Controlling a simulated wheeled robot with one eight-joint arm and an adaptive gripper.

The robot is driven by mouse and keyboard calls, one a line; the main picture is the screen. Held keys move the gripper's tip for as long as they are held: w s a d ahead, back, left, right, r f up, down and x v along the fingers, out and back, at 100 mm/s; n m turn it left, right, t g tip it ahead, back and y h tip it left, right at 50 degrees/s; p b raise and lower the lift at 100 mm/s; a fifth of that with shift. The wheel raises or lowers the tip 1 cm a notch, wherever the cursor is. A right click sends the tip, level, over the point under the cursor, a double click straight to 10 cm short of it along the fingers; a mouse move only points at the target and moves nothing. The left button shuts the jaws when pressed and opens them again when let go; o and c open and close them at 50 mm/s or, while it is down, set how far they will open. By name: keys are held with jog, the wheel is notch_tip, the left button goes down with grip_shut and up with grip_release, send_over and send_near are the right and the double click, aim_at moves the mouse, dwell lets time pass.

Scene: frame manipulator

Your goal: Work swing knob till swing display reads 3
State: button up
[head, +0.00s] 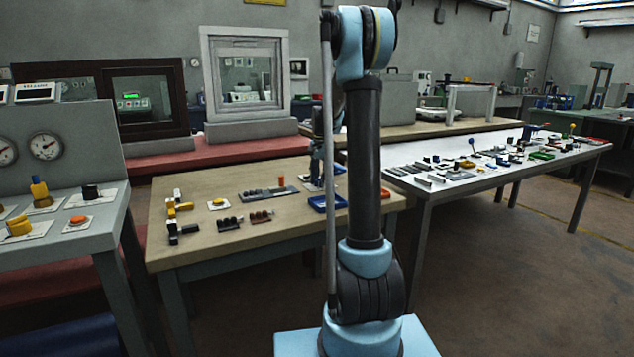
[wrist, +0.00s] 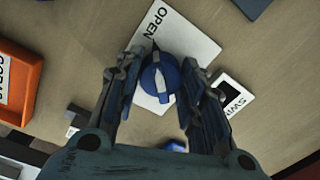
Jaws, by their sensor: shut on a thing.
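The blue round knob (wrist: 158,84) with a white pointer bar sits on a white plate (wrist: 195,42) marked "OPEN" in the wrist view. I take it to be the swing knob. My gripper (wrist: 164,68) is over it, one finger on each side, shut on the knob. The white pointer runs roughly up and down in this view. A small dark display (wrist: 229,86) on a white card lettered "SWI…" lies right of the knob, partly behind the right finger; no figure is legible on it. In the head view my arm hides most of this spot.
An orange bin (wrist: 27,62) with a label stands left in the wrist view. Dark blocks lie at lower left, and a blue piece (wrist: 174,146) lies below the knob. In the head view the wooden table (head: 190,255) holds several small parts.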

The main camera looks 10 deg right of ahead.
jog(key=shift+s+d, duration=0.15)
jog(key=shift+s, duration=0.1)
dwell(0.6)
jog(key=o, duration=1)
jog(key=shift+o, duration=0.2)
jog(key=shift+w, duration=0.1)
jog(key=shift+r, duration=0.1)
notch_tip(320, 180, up, 12)
